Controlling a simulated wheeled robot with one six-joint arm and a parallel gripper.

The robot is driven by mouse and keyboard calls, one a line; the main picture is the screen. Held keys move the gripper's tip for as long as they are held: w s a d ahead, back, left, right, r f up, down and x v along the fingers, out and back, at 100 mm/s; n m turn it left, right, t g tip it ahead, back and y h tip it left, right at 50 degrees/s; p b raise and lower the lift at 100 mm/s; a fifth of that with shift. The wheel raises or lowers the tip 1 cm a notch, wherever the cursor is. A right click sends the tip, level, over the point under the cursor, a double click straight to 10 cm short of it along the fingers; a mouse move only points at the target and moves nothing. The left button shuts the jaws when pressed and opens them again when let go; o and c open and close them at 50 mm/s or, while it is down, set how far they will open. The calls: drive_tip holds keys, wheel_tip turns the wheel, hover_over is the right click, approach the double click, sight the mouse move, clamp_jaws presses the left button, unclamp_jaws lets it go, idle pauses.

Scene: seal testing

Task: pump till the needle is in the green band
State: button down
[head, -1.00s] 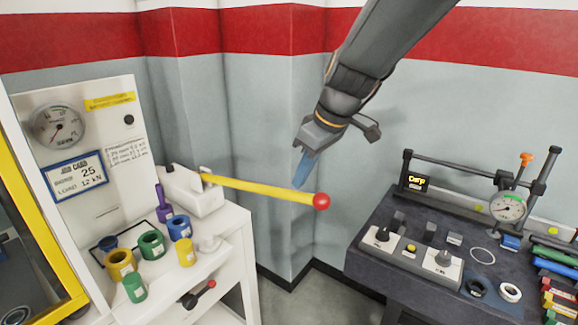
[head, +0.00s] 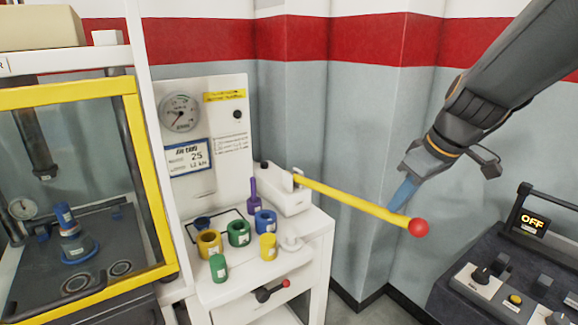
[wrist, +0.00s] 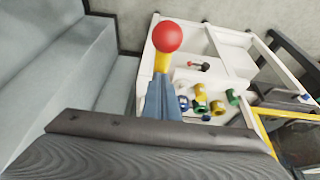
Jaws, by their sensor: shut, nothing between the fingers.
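The round gauge (head: 180,112) is on the white panel at left in the head view. Its needle and any green band are too small to read. The yellow pump lever (head: 350,200) runs from the white pump body (head: 283,190) rightward and down to a red ball (head: 419,228). My gripper (head: 402,198) has blue fingers, shut and empty, pointing down beside the lever near the ball. In the wrist view the fingers (wrist: 163,98) overlap the yellow shaft just below the red ball (wrist: 167,36). I cannot tell whether they touch it.
Several coloured rings and cylinders (head: 238,233) stand on the white bench (head: 308,240). A small red-tipped lever (head: 272,290) is on its front. A yellow-framed enclosure (head: 150,170) stands at left. A dark bench with an OFF display (head: 532,222) is at right.

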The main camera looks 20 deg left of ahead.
wheel_tip(320, 180, down, 13)
drive_tip(key=b, duration=1)
drive_tip(key=shift+d+b, duration=0.15)
drive_tip(key=shift+b, duration=0.15)
drive_tip(key=shift+s, duration=0.15)
drive_tip(key=r+p, duration=0.4)
drive_tip(key=r, duration=0.2)
drive_tip(key=r+p, duration=0.5)
drive_tip(key=r, duration=0.2)
drive_tip(key=shift+a+r, duration=0.2)
drive_tip(key=shift+r, duration=0.1)
drive_tip(key=shift+w+f, duration=0.1)
drive_tip(key=shift+w, duration=0.1)
wheel_tip(320, 180, down, 13)
drive_tip(key=b, duration=1)
drive_tip(key=shift+s+d+f, duration=0.15)
drive_tip(key=shift+d+f, duration=0.05)
